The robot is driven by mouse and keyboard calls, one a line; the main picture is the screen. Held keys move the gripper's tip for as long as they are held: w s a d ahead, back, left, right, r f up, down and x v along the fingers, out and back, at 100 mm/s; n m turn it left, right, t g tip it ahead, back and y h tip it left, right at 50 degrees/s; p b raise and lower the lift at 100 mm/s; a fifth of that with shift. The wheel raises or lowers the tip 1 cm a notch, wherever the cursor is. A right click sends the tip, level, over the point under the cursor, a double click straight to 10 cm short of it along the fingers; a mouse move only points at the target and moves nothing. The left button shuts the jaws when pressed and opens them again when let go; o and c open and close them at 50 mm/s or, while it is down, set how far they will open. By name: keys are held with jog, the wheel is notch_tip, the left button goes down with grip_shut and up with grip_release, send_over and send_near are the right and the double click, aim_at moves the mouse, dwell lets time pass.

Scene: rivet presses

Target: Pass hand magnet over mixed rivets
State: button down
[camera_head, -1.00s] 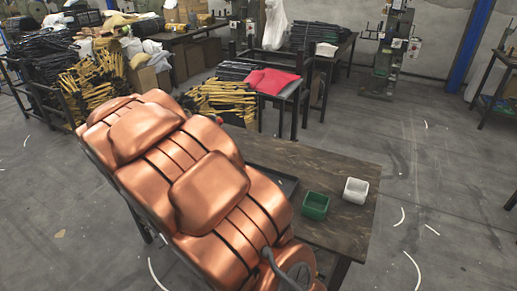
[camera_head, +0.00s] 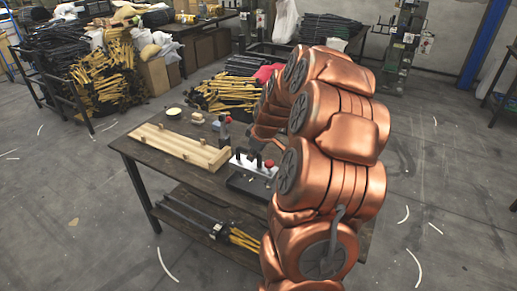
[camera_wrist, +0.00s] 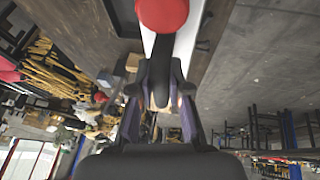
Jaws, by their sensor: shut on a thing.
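The hand magnet (camera_head: 250,163) is a pale bar with a black handle and a red knob. It is over or on a dark tray (camera_head: 247,186) at the front of the table; I cannot tell if they touch. In the wrist view, the fingers of my gripper (camera_wrist: 160,100) are closed around the black handle, with the red knob (camera_wrist: 162,12) of the magnet beyond. My copper arm hides much of the table's right part in the head view. I cannot make out any rivets.
A pale wooden board with raised rails (camera_head: 178,148) lies on the brown table (camera_head: 140,150), left of the magnet. Small items stand behind it. Black and yellow rods (camera_head: 215,225) lie on the lower shelf.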

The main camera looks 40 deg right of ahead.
jog(key=shift+s+d+r, duration=0.2)
jog(key=shift+s+d, duration=0.25)
jog(key=shift+d, duration=0.3)
jog(key=shift+f, duration=4.15)
jog(key=shift+d+f+p, duration=0.1)
jog(key=shift+f+p, duration=0.05)
jog(key=shift+p, duration=0.2)
jog(key=shift+w+d, duration=0.25)
jog(key=shift+d, duration=0.2)
jog(key=shift+w+d+p, duration=0.25)
jog(key=shift+d+p, duration=0.2)
jog(key=shift+d, duration=0.4)
jog(key=shift+w+d+p, duration=0.25)
jog(key=shift+d+p, duration=0.15)
jog(key=shift+d, duration=0.4)
jog(key=shift+w+d+p, duration=0.25)
jog(key=shift+d+p, duration=0.2)
jog(key=shift+d, duration=0.4)
jog(key=shift+w+d, duration=0.1)
jog(key=shift+d, duration=0.2)
notch_tip(320, 180, up, 9)
jog(key=b, duration=0.1)
jog(key=shift+a+f, duration=0.1)
jog(key=shift+a, duration=0.05)
